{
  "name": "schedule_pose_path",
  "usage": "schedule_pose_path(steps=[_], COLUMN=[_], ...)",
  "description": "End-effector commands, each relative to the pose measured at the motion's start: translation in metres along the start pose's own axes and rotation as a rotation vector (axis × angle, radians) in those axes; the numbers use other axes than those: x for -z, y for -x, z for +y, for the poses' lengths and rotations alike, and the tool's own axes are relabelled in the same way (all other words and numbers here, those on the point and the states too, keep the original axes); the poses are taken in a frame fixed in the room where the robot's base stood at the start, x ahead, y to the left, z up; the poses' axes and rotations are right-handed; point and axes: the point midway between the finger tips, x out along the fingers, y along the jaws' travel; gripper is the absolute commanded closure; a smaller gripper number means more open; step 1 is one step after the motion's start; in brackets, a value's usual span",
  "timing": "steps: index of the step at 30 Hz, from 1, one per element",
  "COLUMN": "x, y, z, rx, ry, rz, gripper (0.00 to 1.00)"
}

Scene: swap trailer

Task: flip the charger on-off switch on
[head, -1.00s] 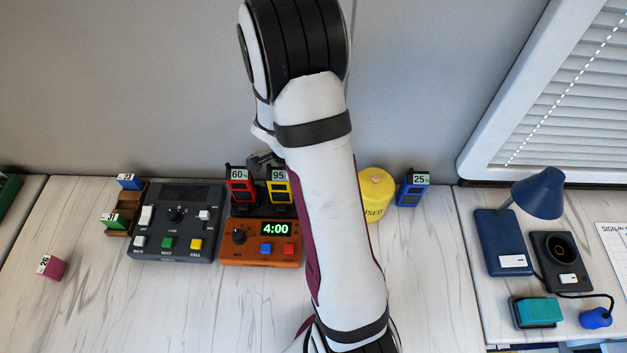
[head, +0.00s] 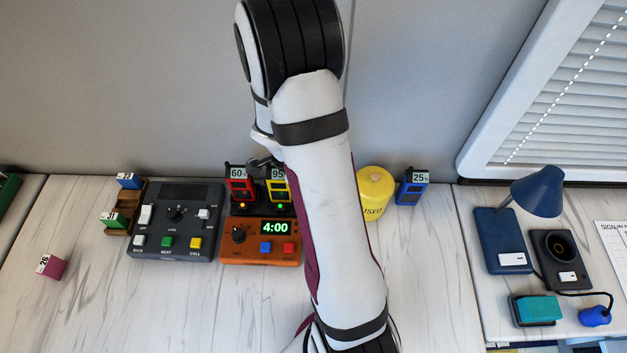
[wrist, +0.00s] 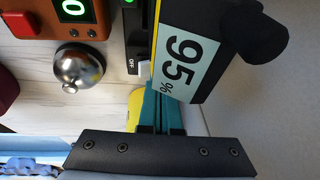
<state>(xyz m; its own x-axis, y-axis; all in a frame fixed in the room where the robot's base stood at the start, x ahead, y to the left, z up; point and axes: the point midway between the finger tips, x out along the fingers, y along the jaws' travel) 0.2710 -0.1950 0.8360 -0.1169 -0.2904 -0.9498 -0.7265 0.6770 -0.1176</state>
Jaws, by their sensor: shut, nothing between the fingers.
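The black charger (head: 262,211) stands behind the orange timer and holds a red 60 battery (head: 240,188) and a yellow 95 battery (head: 278,190). The switch is mostly hidden behind the 95% battery label (wrist: 183,62) and my fingers. My gripper (wrist: 162,92) is shut and empty, its teal fingertips close by that end; contact cannot be told. My arm hides it in the head view.
The orange timer (head: 236,255) reads 4:00 in front of the charger. A grey control box (head: 190,243) stands to its left. A yellow cylinder (head: 376,185) and a blue 25 battery (head: 413,190) stand right. A metal bell (wrist: 78,70) sits near the timer.

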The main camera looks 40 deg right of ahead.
Motion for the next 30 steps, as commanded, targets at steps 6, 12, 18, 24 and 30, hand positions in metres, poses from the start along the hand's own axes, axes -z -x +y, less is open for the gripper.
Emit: schedule_pose_path(steps=[6, 12, 18, 24, 30], x=[0.000, 0.002, 0.011, 0.011, 0.011], y=[0.001, 0.009, 0.051, 0.097, 0.127], z=[0.002, 0.001, -0.004, -0.017, -0.025], rx=[0.000, 0.004, 0.008, 0.006, 0.002], ry=[0.000, -0.001, -0.002, 0.000, -0.001], rz=[0.000, -0.001, -0.002, -0.002, -0.001], gripper=[1.00, 1.00, 1.00, 1.00, 1.00])
